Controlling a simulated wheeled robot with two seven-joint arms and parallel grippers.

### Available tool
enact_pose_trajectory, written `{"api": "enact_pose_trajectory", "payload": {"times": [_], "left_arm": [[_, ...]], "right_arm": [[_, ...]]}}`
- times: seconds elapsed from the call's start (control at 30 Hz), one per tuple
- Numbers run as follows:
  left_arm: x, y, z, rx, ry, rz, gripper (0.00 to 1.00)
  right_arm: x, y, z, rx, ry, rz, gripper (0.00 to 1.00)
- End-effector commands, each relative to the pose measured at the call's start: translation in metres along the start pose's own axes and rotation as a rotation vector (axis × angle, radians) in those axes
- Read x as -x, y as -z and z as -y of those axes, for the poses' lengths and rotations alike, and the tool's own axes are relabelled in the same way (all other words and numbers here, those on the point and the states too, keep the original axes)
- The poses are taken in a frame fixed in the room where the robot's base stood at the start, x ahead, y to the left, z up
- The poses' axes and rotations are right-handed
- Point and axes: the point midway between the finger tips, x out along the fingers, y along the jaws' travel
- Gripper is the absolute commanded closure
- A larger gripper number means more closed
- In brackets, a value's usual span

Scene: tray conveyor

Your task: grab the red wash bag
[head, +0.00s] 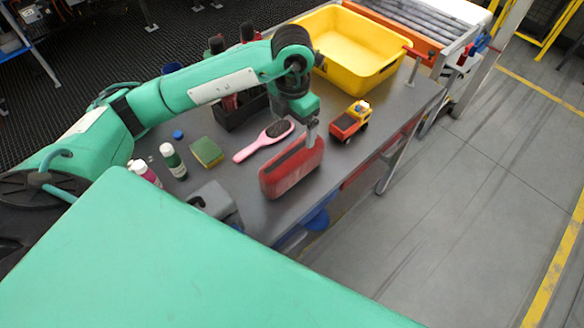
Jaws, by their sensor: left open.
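The red wash bag (290,177) stands upright on the grey table near its front edge, with a dark strip along its top. My left gripper (309,132) points down at the bag's upper right end. It is open, with a finger close to the bag's top; whether it touches the bag is unclear. The other finger is mostly hidden. My right gripper is not in view.
A pink hairbrush (247,153) lies just behind the bag. A toy truck (349,122) stands to its right, and a yellow bin (397,68) sits farther back. A sponge (207,152), bottles (173,161) and a grey object (212,199) are to the left.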

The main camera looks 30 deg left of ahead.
Motion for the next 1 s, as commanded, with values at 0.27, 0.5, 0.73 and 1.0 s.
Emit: {"api": "enact_pose_trajectory", "payload": {"times": [0.27, 0.5, 0.73, 1.0], "left_arm": [[-0.027, 0.000, 0.000, 0.001, 0.002, -0.003, 0.06], [-0.072, 0.001, 0.000, 0.001, 0.002, -0.005, 0.06], [-0.101, 0.000, 0.000, 0.001, 0.001, -0.002, 0.06], [-0.122, 0.000, -0.003, 0.002, 0.001, -0.004, 0.06]], "right_arm": [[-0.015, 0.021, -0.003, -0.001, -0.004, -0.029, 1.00], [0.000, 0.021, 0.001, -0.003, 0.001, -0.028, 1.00], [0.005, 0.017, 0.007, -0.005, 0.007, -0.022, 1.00], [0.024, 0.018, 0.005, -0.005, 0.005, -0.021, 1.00]]}}
